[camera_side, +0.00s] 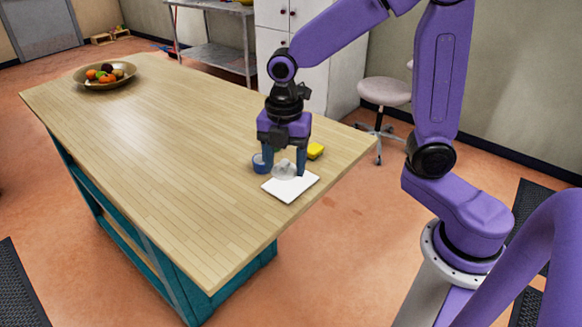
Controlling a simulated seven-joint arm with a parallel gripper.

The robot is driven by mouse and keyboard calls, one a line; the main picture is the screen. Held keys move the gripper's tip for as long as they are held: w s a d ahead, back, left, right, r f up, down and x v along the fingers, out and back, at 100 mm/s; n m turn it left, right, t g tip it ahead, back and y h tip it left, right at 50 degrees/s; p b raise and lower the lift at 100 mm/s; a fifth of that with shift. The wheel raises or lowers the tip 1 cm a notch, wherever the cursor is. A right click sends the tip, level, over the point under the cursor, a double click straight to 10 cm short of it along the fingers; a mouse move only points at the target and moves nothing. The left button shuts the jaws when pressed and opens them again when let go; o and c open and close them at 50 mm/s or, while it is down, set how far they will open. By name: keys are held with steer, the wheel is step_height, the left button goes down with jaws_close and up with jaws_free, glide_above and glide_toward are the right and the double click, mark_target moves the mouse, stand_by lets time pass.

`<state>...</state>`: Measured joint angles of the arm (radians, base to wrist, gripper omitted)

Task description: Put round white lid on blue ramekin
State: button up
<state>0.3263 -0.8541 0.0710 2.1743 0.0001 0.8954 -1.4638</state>
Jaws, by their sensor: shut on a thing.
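The round white lid (284,171) is between the fingers of my gripper (285,169), low over a white square mat on the table. My gripper points down and is shut on the lid. The blue ramekin (258,163) stands on the table just left of the gripper, close to its left finger. That finger hides part of the ramekin. I cannot tell whether the lid touches the mat.
The white square mat (291,189) lies near the table's right edge. A fruit bowl (105,80) stands at the far left end. The rest of the wooden table (170,140) is clear.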

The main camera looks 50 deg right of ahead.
steer(key=w+d+f+m, duration=0.2)
steer(key=w+d, duration=0.3)
steer(key=w, duration=0.3)
steer(key=w+d+f+m, duration=0.1)
steer(key=w+d+m, duration=0.1)
steer(key=w+d, duration=0.5)
steer(key=shift+w+a+f, duration=0.25)
steer(key=shift+a+f, duration=0.15)
steer(key=shift+f, duration=0.55)
steer(key=shift+w+a+f, duration=0.25)
steer(key=shift+a+f, duration=0.2)
steer(key=shift+f, duration=0.5)
steer(key=shift+w+a+f, duration=0.25)
steer(key=shift+a+f, duration=0.15)
steer(key=shift+f, duration=0.55)
steer(key=shift+f, duration=0.55)
steer(key=o, duration=0.7)
steer(key=shift+o, duration=0.2)
steer(key=shift+r, duration=0.1)
step_height(320, 180, up, 11)
